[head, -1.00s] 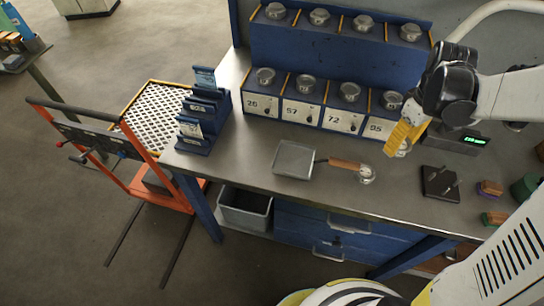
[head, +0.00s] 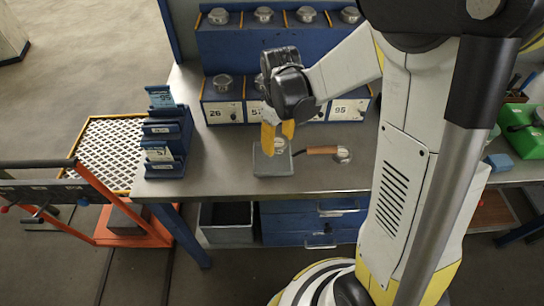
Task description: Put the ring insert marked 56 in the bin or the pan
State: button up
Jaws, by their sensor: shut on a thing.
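My gripper (head: 278,137) has yellow fingers pointing down, shut on a small silvery ring insert (head: 280,146). No marking on it can be read, so I cannot tell whether it is 56. The gripper is over the square grey pan (head: 266,165), which lies on the bench with a wooden handle to the right. I cannot tell whether the insert touches the pan. Another round silvery piece (head: 343,154) lies at the end of the handle. A grey open bin (head: 226,222) stands below the bench top.
A blue rack (head: 219,112) with labelled compartments, 26 and 95 among them, stands at the back of the bench (head: 215,178). Blue card holders (head: 166,150) stand at the left. An orange cart (head: 112,185) stands left of the bench.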

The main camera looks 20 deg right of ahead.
aim_at(273, 159)
jog(key=shift+w+a+f, duration=0.1)
jog(key=shift+a+f, duration=0.35)
jog(key=shift+a, duration=0.3)
notch_tip(273, 159, down, 4)
jog(key=shift+f+b, duration=0.1)
jog(key=shift+b, duration=0.95)
jog(key=o, duration=1)
jog(key=shift+f, duration=0.1)
jog(key=o, duration=0.4)
